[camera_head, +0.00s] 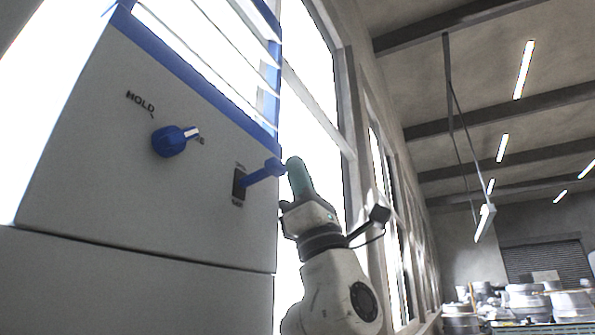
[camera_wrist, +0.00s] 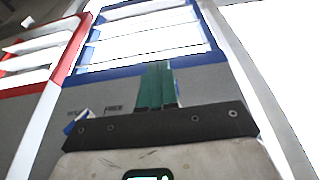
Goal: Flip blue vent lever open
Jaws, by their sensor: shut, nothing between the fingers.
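The blue vent lever (camera_head: 262,173) sticks out from a dark slot (camera_head: 239,185) on the grey panel, pointing right and slightly up, with a thicker knob at its end. My gripper (camera_head: 294,166) is just right of that knob, its green fingers together and empty. I cannot tell whether they touch the lever. In the wrist view the shut green fingers (camera_wrist: 157,68) point up at the panel, in front of the blue louvre frame. The lever is not visible there, probably hidden by the gripper. The small labels by the slot are too small to read.
A blue rotary knob (camera_head: 170,141) with a "HOLD" label sits left of the lever; it shows in part in the wrist view (camera_wrist: 77,122). A blue-framed louvre (camera_head: 190,68) is above. A red-framed one (camera_wrist: 68,55) stands left. Windows lie to the right, metal drums (camera_head: 525,300) far back.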

